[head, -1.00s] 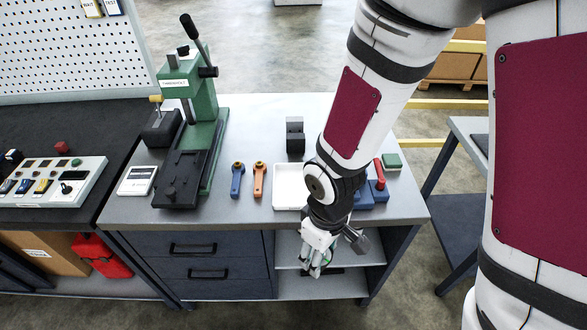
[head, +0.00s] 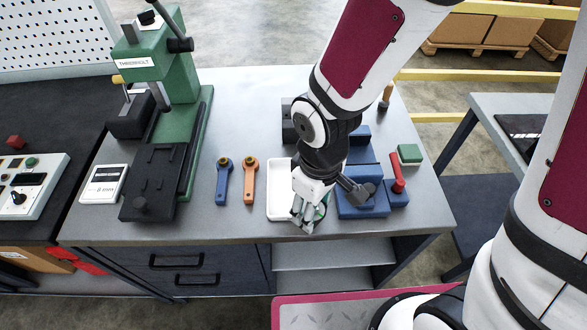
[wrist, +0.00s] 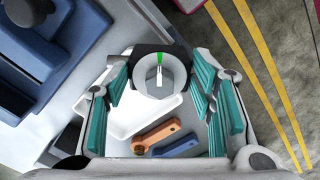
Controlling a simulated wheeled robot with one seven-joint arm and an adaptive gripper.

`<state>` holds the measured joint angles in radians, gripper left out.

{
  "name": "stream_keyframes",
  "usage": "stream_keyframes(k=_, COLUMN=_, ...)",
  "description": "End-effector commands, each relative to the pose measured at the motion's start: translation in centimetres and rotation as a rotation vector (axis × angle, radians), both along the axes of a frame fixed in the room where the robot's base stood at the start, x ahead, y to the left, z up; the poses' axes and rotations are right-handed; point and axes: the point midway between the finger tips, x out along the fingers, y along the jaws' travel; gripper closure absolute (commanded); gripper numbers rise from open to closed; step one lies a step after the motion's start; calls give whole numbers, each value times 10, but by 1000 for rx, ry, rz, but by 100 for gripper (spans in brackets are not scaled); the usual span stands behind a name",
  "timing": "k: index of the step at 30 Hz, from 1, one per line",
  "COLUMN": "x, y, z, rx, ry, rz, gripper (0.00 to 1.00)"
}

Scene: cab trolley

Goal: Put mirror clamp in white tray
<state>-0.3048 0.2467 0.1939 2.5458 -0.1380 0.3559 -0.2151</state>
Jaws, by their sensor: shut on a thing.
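The white tray (head: 279,205) lies on the bench near its front edge, partly hidden by my gripper (head: 308,215) in the head view. In the wrist view the tray (wrist: 125,118) shows behind the held thing and looks empty where visible. My gripper, with its teal finger pads (wrist: 160,85), is shut on a black clamp with a round grey face and a green mark (wrist: 155,84), which I take for the mirror clamp. In the head view the clamp is mostly hidden by the fingers. The gripper hangs over the tray's right front part; its exact height is unclear.
An orange wrench (head: 250,182) and a blue wrench (head: 223,182) lie left of the tray. A blue fixture (head: 358,203) with a red-handled part (head: 397,172) stands close on the right. A green press (head: 165,110) stands at the left. A dark block (head: 288,120) stands behind.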

Motion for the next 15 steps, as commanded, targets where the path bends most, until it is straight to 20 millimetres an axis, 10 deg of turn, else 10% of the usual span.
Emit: stream_keyframes(k=15, x=69, y=20, z=-6, rx=1, ry=0, rz=1, gripper=94)
